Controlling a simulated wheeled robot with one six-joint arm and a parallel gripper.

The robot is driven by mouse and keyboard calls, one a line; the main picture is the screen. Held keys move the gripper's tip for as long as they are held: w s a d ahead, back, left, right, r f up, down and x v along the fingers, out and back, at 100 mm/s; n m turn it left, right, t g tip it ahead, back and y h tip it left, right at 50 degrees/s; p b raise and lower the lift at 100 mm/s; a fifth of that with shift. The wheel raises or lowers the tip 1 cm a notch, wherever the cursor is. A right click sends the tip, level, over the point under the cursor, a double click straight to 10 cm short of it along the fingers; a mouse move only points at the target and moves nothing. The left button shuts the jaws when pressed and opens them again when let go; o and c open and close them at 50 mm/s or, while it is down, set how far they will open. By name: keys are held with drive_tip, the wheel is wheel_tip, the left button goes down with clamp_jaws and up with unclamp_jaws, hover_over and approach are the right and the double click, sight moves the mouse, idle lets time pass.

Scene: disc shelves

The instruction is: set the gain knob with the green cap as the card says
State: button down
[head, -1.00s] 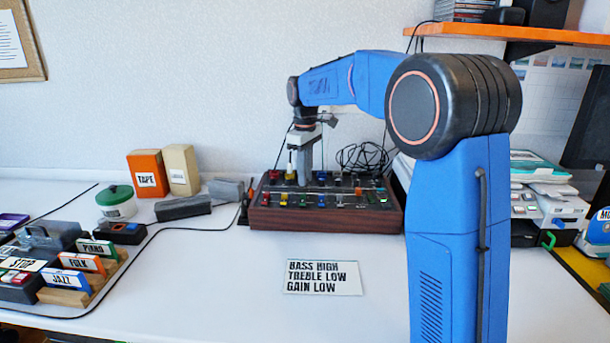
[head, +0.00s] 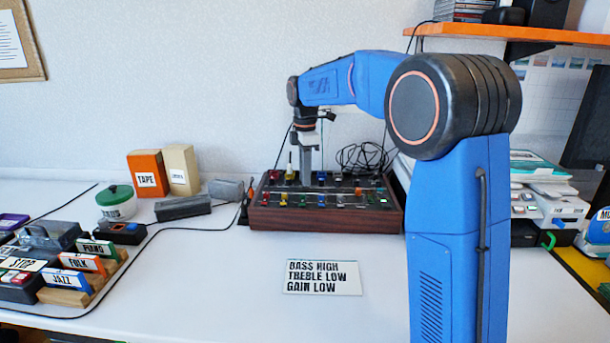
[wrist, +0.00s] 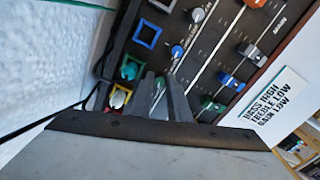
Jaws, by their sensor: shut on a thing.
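The dark mixer with a wooden front (head: 325,218) stands on the white desk; its panel also fills the wrist view. My gripper (head: 314,184) points down at it. In the wrist view, my gripper (wrist: 163,92) is shut on the gain knob with the green cap (wrist: 160,83). Only a little of that cap shows between the fingers, and its pointer cannot be read. A knob with a blue cap (wrist: 177,51) and one with a pale cap (wrist: 197,15) stand in line beyond it. The white card (head: 322,278) reads BASS HIGH, TREBLE LOW, GAIN LOW.
Coloured sliders (wrist: 231,81) lie right of the knobs in the wrist view. Coloured square frames (wrist: 146,34) and a pale upright plug (wrist: 119,96) are close on the left. Black cables (head: 362,157) are coiled behind the mixer. The desk around the card is clear.

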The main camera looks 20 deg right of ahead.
drive_tip(key=shift+n, duration=0.4)
drive_tip(key=shift+r, duration=0.1)
drive_tip(key=c, duration=1.7)
unclamp_jaws()
drive_tip(key=shift+o, duration=0.2)
